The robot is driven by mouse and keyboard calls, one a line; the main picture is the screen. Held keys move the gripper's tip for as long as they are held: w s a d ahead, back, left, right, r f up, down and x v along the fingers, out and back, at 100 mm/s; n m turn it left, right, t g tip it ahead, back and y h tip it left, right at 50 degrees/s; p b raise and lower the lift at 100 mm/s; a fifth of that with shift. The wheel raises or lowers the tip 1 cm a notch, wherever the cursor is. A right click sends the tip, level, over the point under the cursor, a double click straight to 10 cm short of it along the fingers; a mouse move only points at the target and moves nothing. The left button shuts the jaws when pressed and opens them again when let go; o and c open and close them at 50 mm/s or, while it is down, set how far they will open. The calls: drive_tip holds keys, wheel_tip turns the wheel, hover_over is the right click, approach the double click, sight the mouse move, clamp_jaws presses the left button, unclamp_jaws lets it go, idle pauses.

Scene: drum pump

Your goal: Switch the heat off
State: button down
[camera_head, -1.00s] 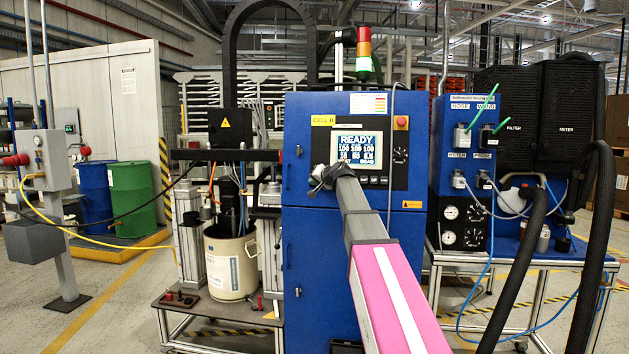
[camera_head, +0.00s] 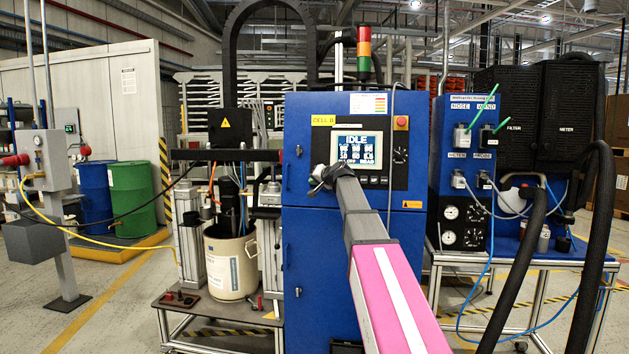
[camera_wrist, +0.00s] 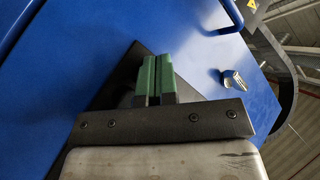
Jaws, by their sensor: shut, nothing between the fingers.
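The control panel screen (camera_head: 356,148) on the blue cabinet (camera_head: 320,250) reads "IDLE", with several dimmed figures and smaller labels under it. A row of small buttons runs below the screen, partly hidden by my arm. My gripper (camera_head: 322,180) is at the lower left of the screen, close to the panel's lower left corner. In the wrist view my gripper (camera_wrist: 155,78) has its two green fingers together, with nothing between them, over the dark panel. I cannot tell whether the fingertips touch a button.
The stack light (camera_head: 364,55) stands on top of the cabinet. A red emergency button (camera_head: 401,122) is right of the screen. A cabinet latch (camera_wrist: 232,80) shows in the wrist view. A drum (camera_head: 230,262) stands left, and thick black hoses (camera_head: 590,240) hang right.

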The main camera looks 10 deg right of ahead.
drive_tip(key=shift+s+a+r, duration=0.1)
drive_tip(key=shift+s+a, duration=0.1)
drive_tip(key=shift+s, duration=0.45)
drive_tip(key=shift+s, duration=0.1)
drive_tip(key=s, duration=0.1)
drive_tip(key=s+a, duration=0.1)
drive_tip(key=s, duration=0.1)
drive_tip(key=s+r, duration=0.1)
drive_tip(key=shift+s+a, duration=0.25)
idle(0.4)
drive_tip(key=s+f+n+g+h, duration=0.1)
drive_tip(key=s+f+g+h, duration=0.35)
drive_tip(key=f, duration=1.15)
drive_tip(key=s+f+n+g+y, duration=0.1)
drive_tip(key=s+f+g+y, duration=0.1)
drive_tip(key=s+f, duration=0.95)
drive_tip(key=s+d+f+g+h, duration=0.2)
drive_tip(key=s+f+g, duration=0.1)
drive_tip(key=s+f, duration=0.7)
drive_tip(key=s+d+f+n+g+h, duration=0.1)
drive_tip(key=s+d+f+g+h, duration=0.1)
drive_tip(key=s+f, duration=0.8)
wheel_tip(320, 180, down, 6)
drive_tip(key=shift+s+f+g+h, duration=0.15)
drive_tip(key=shift+g+h, duration=0.2)
drive_tip(key=shift+g, duration=0.4)
